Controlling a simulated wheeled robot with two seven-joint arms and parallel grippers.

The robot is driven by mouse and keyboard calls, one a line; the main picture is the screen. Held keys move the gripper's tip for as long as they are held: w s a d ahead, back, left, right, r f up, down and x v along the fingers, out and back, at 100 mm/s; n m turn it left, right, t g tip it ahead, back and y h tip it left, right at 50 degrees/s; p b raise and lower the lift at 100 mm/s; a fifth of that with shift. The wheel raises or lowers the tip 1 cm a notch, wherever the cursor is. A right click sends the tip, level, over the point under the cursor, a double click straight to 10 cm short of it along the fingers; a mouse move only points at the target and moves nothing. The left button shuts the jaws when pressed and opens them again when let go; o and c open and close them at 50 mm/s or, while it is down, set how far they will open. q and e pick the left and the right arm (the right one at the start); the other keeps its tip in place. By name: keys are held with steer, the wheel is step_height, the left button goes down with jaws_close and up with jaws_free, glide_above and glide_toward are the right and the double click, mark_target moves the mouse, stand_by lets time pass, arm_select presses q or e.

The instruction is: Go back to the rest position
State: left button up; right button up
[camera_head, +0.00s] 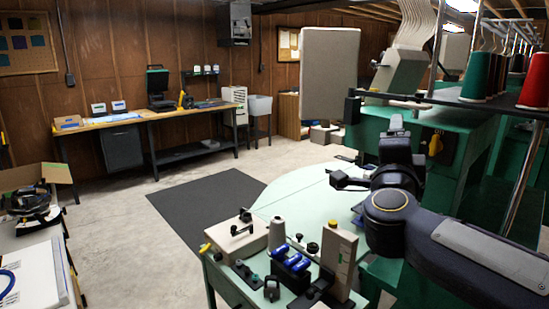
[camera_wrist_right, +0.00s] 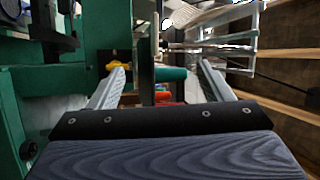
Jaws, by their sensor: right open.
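My left gripper is not in the head view.
A green machine with thread cones, one red (camera_head: 537,85), stands close around my right arm. A thread cone (camera_head: 277,232), blue-topped items (camera_head: 290,258) and a beige block (camera_head: 338,260) crowd the tabletop's front. A dark mat (camera_head: 205,205) and open floor lie left.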

steer(key=s+a+f+n+g+y+p, duration=0.2)
steer(key=s+f+n+g+y+p, duration=0.5)
steer(key=s+f+n+g+y, duration=0.5)
steer(key=s+f+n+g, duration=0.1)
steer(key=s+f+n, duration=0.6)
steer(key=s+f, duration=0.7)
steer(key=shift+s+a+f, duration=0.2)
steer(key=shift+s+f, duration=0.1)
steer(key=shift+s, duration=1.55)
